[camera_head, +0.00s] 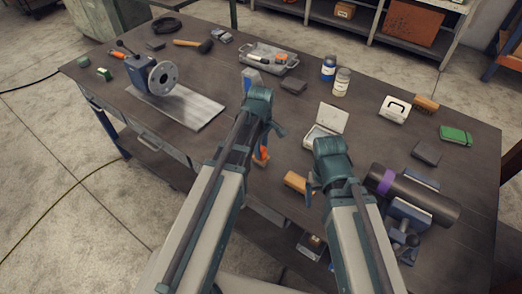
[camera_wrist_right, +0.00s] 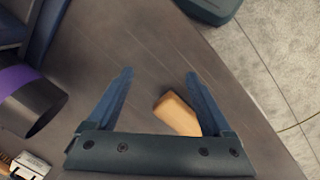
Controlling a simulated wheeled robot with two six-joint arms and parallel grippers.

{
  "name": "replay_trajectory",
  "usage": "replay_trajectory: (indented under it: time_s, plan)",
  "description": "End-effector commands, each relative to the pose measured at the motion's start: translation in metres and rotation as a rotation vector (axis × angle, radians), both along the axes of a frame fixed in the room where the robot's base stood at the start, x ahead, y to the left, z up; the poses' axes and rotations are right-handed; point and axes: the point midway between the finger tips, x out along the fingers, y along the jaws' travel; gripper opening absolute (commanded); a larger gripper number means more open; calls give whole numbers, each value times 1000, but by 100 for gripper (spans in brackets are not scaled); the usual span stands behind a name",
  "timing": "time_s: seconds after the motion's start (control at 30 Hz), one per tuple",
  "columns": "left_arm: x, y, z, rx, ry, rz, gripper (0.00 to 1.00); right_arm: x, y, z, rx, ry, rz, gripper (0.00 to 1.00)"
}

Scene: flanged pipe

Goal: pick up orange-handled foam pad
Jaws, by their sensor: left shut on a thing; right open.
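A small orange piece (camera_head: 262,153), which looks like the handle of the foam pad, shows beside my left forearm under the left gripper; the pad part is hidden. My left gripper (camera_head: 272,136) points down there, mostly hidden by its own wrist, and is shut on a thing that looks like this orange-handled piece. My right gripper (camera_head: 311,188) is open and empty above the front part of the table. Its two fingers also show spread in the right wrist view (camera_wrist_right: 160,85).
A tan block (camera_head: 296,182) lies near the right gripper; it also shows in the wrist view (camera_wrist_right: 177,113). A dark pipe with a purple band (camera_head: 412,192) rests at right on a blue vise. An open white box (camera_head: 325,130) lies behind.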

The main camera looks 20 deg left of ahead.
Motion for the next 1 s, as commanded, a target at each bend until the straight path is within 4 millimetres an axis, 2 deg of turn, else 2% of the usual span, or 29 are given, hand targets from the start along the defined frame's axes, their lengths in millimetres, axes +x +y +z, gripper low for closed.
replay_trajectory:
  time_s: [0.27,0.63,0.8,1.0]
  plan:
    - [0,0,30,0,0,0,0,0,0,30,0,0,0,84]
    - [0,0,87,0,0,0,0,0,0,87,0,0,2,84]
    - [0,0,98,0,0,0,0,0,0,98,0,0,2,84]
    - [0,0,98,0,0,0,0,0,0,98,0,0,3,84]
